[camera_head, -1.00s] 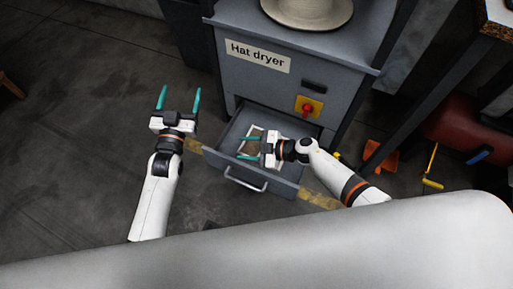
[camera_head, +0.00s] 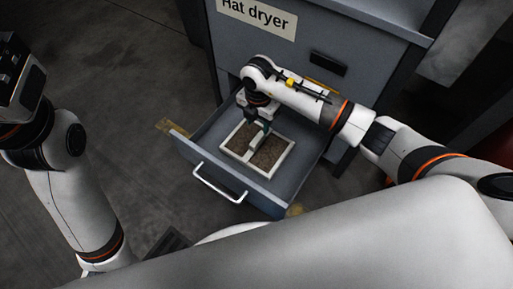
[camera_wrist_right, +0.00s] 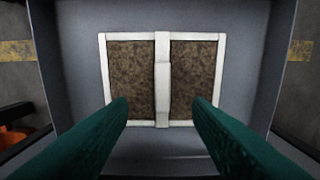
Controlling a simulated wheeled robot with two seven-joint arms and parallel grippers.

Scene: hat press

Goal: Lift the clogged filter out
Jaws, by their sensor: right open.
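The clogged filter (camera_head: 272,157) has a white frame, a white centre bar and brown, dirty panels. It lies flat in the open drawer (camera_head: 291,193). In the right wrist view the filter (camera_wrist_right: 133,78) is seen from above, its raised centre bar (camera_wrist_right: 162,85) running up the picture. My right gripper (camera_wrist_right: 160,108) is open, its teal fingers on either side of the bar and pointing down at the filter. I cannot tell whether they touch it. In the head view the gripper hides part of the filter. My left gripper's body is at the left edge, its fingers out of view.
The grey cabinet with the "Hat dryer" label (camera_head: 257,17) stands behind the drawer. The drawer's handle (camera_head: 219,184) faces me, and its walls surround the filter with some bare floor around it. Open floor (camera_head: 125,105) lies to the left.

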